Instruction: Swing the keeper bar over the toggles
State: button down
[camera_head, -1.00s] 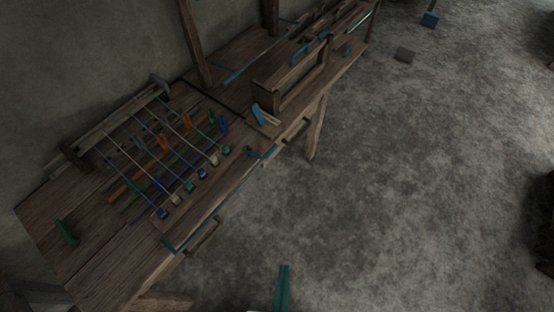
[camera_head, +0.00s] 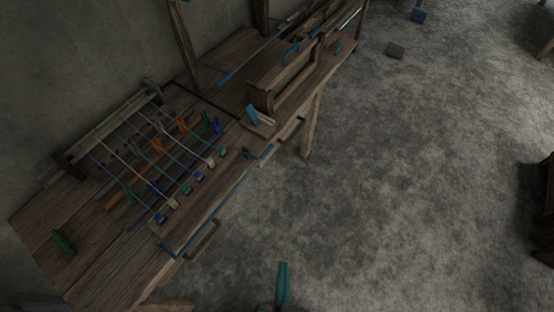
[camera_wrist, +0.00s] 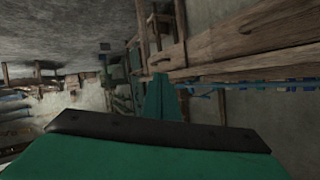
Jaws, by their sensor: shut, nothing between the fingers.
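Several toggles, small blue, teal and pale blocks, sit in a slanted row at the cord ends near the bench's front edge in the head view; one is a blue toggle (camera_head: 160,217). A thin blue bar (camera_head: 212,213), which looks like the keeper bar, runs along the front edge beside the row, with bent ends. It lies in front of the toggles, not across them. My teal gripper (camera_head: 284,284) is shut and empty, out over the floor, well apart from the bar. Its fingers also show in the wrist view (camera_wrist: 160,98), pointing toward wooden beams.
The wooden bench (camera_head: 85,255) runs diagonally from lower left to upper right. A green clip (camera_head: 62,242) lies on its left end. A wooden box frame (camera_head: 285,80) stands farther along. A wooden handle (camera_head: 202,240) juts from the front. The floor right of the bench is largely clear.

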jog(key=w+d+f+m+g, duration=0.1)
jog(key=w+f+m, duration=0.15)
jog(key=f, duration=0.25)
jog(key=w+f+m+g+y, duration=0.1)
jog(key=w+f+m, duration=0.15)
jog(key=f, duration=0.35)
jog(key=w+d+f+m+g, duration=0.1)
jog(key=f+m, duration=0.3)
jog(key=f, duration=0.1)
jog(key=w+a+f+m+g+y, duration=0.1)
jog(key=w+f+m+y, duration=0.35)
jog(key=w+m, duration=0.35)
jog(key=w+d+r+m+t+y, duration=0.1)
jog(key=w+d+r+m+y, duration=0.2)
jog(key=w+r+y, duration=0.6)
jog(key=w+d+r+y, duration=0.1)
jog(key=w+d+r, duration=0.1)
jog(key=r, duration=0.2)
jog(key=w+d+r+m, duration=0.1)
jog(key=w+d+r, duration=0.2)
jog(key=r, duration=0.2)
jog(key=shift+d+y, duration=0.25)
jog(key=shift+y, duration=0.1)
jog(key=shift+r, duration=0.1)
